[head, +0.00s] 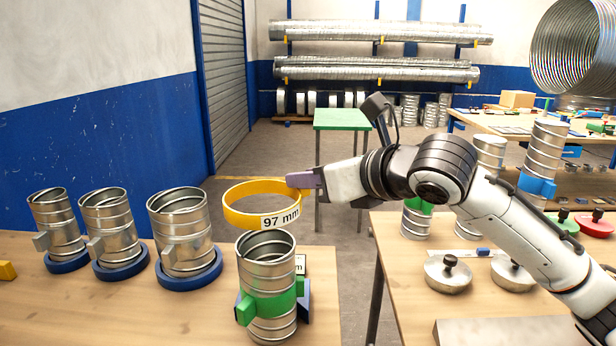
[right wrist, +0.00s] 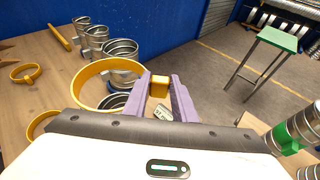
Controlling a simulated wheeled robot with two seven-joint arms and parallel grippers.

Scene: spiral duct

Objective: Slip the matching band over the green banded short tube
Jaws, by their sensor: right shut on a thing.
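The green banded short tube (head: 262,274) stands upright on the near wooden table in the head view, a ribbed metal cylinder with a green band around its lower half. My right gripper (head: 302,180) is shut on the edge of a yellow band (head: 240,219) marked 97 mm. The band is roughly level, above the tube's open top and apart from it. In the right wrist view the purple fingers (right wrist: 160,96) grip the tab of the yellow band (right wrist: 80,78). My left gripper is not in view.
Several metal tubes on blue bases, such as this one (head: 184,232), stand left of the green banded tube. Loose yellow rings (right wrist: 25,72) lie on the table in the right wrist view. A second table (head: 400,268) at right holds tubes and lidded metal discs.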

